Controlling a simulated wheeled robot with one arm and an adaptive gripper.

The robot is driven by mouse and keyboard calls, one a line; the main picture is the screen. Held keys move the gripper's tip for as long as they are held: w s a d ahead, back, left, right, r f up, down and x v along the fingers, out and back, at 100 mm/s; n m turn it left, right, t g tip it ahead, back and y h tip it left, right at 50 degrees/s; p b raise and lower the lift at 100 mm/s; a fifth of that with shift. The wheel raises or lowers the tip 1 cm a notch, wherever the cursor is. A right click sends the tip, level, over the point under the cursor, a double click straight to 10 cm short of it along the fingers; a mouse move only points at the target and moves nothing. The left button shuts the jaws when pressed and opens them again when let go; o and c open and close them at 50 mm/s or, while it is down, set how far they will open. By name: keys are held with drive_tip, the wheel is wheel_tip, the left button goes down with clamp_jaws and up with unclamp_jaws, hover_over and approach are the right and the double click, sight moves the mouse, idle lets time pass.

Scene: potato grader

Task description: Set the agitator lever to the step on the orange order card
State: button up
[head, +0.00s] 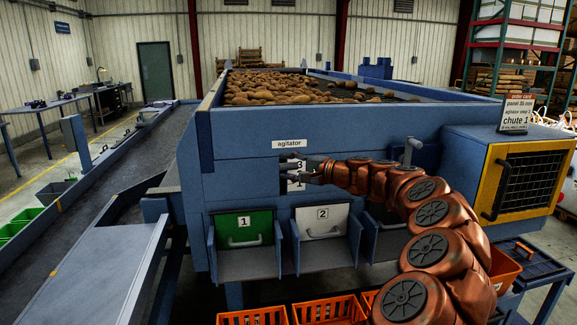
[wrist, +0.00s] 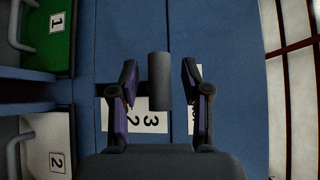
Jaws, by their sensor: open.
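The agitator lever (wrist: 158,78) shows in the wrist view as a dark grey cylindrical knob. My gripper (wrist: 161,80) is open, with one finger on each side of the knob and visible gaps between. A white scale plate (wrist: 148,127) behind shows a 2 and a 3; my gripper hides part of it. In the head view my gripper (head: 288,168) is at the scale, just under the agitator label (head: 289,144), and the lever is hard to make out. The order card (head: 516,113) stands on the right; it reads chute 1, but its small agitator step number is not clearly legible.
Below the scale are a green chute door 1 (head: 243,229) and a white door 2 (head: 321,220). Potatoes (head: 270,88) lie in the hopper above. A yellow-framed grille box (head: 520,180) stands at right, and orange crates (head: 330,309) stand below.

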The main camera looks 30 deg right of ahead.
drive_tip(key=shift+c, duration=0.2)
clamp_jaws()
idle(0.5)
